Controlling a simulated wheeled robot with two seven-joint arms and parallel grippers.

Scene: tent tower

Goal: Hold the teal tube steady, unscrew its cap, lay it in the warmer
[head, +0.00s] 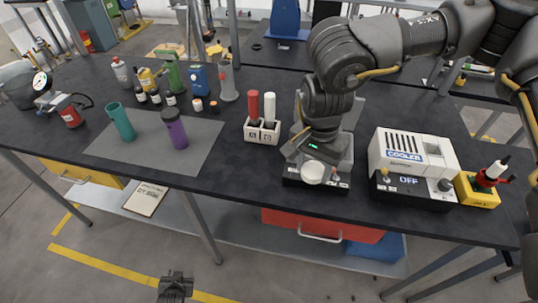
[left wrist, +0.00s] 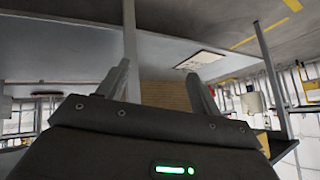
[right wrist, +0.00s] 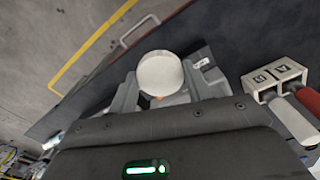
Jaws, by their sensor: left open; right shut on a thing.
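The teal tube (head: 121,122) stands on a grey mat at the left of the table, left of a purple tube (head: 175,129). My right gripper (head: 311,166) is far from it, over a grey device with a black base (head: 297,183) that my arm mostly hides. It is shut on a round white piece (head: 313,173), which also shows between the fingers in the right wrist view (right wrist: 160,74). I cannot tell whether this piece is attached to the device, or whether the device is the warmer. My left gripper (head: 174,277) is open and empty, low over the floor before the table.
A white rack (head: 252,134) holds a red and a white cylinder. A box marked COOLER (head: 410,158) stands on a base reading OFF, beside a yellow block (head: 480,196). Several bottles stand behind the mat (head: 108,155). A shelf (head: 250,236) lies below the tabletop.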

